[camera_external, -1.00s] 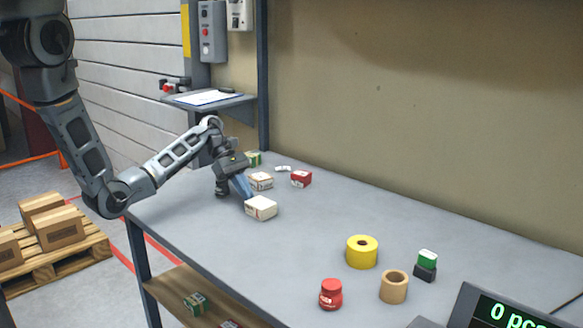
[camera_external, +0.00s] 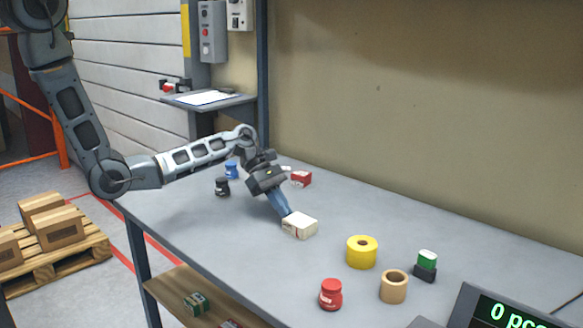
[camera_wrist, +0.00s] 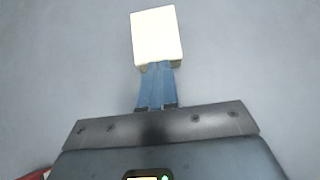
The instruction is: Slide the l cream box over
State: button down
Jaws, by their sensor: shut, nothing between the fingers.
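The cream box (camera_external: 301,225) lies flat on the grey table (camera_external: 215,225), left of the yellow tape roll. It also shows at the top of the wrist view (camera_wrist: 157,36). My gripper (camera_external: 286,211) is shut and empty, with its blue fingers pointing down at the box's near left side. In the wrist view the fingertips (camera_wrist: 158,66) meet the lower edge of the box and seem to touch it. The box is not between the fingers.
A yellow tape roll (camera_external: 362,252), tan roll (camera_external: 394,287), red jar (camera_external: 331,294) and green-topped item (camera_external: 427,260) stand to the right. A dark jar (camera_external: 222,187), blue jar (camera_external: 232,170) and red box (camera_external: 301,178) stand behind. Bare table lies between the box and the yellow roll.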

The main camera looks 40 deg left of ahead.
aim_at(302, 221)
jog(key=d, duration=0.6)
jog(key=shift+s+f, duration=0.1)
jog(key=shift+f, duration=0.05)
jog(key=shift+a, duration=0.1)
jog(key=a, duration=0.4)
jog(key=shift+a+r, duration=0.3)
jog(key=shift+r, duration=0.05)
jog(key=v, duration=0.9)
jog(key=shift+b, duration=0.35)
jog(key=shift+r, duration=0.1)
